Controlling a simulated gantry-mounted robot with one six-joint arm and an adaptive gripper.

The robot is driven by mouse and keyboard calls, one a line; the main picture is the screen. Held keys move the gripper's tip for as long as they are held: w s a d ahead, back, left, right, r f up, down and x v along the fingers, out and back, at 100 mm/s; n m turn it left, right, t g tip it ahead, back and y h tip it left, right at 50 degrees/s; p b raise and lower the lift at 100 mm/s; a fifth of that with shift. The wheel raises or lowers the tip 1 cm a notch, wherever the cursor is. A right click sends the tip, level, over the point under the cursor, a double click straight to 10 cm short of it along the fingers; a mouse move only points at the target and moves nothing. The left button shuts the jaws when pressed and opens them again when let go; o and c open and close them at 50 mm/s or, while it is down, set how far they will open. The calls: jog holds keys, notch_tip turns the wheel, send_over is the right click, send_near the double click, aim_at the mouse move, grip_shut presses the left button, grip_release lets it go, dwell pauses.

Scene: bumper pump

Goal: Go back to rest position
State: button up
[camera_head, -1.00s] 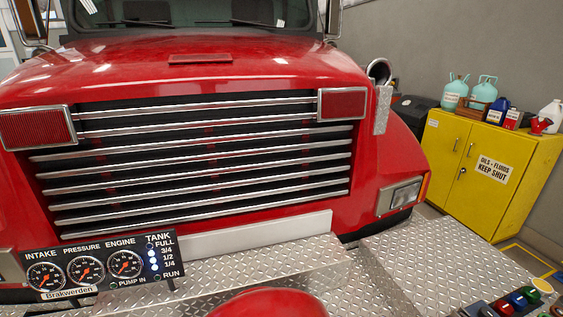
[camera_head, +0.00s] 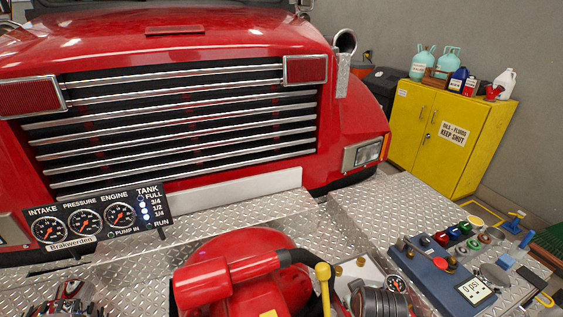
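My gripper and arm are not recognisable in view. The red pump (camera_head: 250,262) sits on the diamond-plate bumper at the bottom middle, its lower part cut off by the frame. A yellow-knobbed lever (camera_head: 323,273) stands at its right side. The gauge panel (camera_head: 98,222) stands on the bumper to the left, with its dials and a lit column of tank lights.
The red truck's grille (camera_head: 175,125) rises behind the bumper. A yellow cabinet (camera_head: 413,135) with jugs and bottles on top stands at the back right. A dark red and grey object (camera_head: 65,301) at the bottom left is cut off. Diamond plate (camera_head: 380,208) between truck and control panel is bare.

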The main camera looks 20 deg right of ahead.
jog(key=w+a+r+t, duration=0.3)
jog(key=a+r, duration=0.3)
jog(key=a, duration=0.3)
jog(key=w+a+r+t, duration=0.2)
jog(key=a+r+t, duration=0.1)
jog(key=a+r, duration=0.4)
jog(key=s+a+r+t+y, duration=0.2)
jog(key=a+r+t, duration=0.15)
jog(key=a, duration=0.35)
jog(key=s+a+r+t+y, duration=0.1)
jog(key=a+r+t, duration=0.1)
jog(key=a+r, duration=0.4)
jog(key=s+f+g, duration=0.5)
jog(key=s+f, duration=0.6)
jog(key=f, duration=0.1)
notch_tip(320, 180, up, 20)
jog(key=p, duration=1.9)
jog(key=shift+w+a+r+m+p, duration=0.15)
jog(key=shift+w+a+m+p, duration=0.15)
jog(key=shift+w+p, duration=0.1)
jog(key=shift+t, duration=0.25)
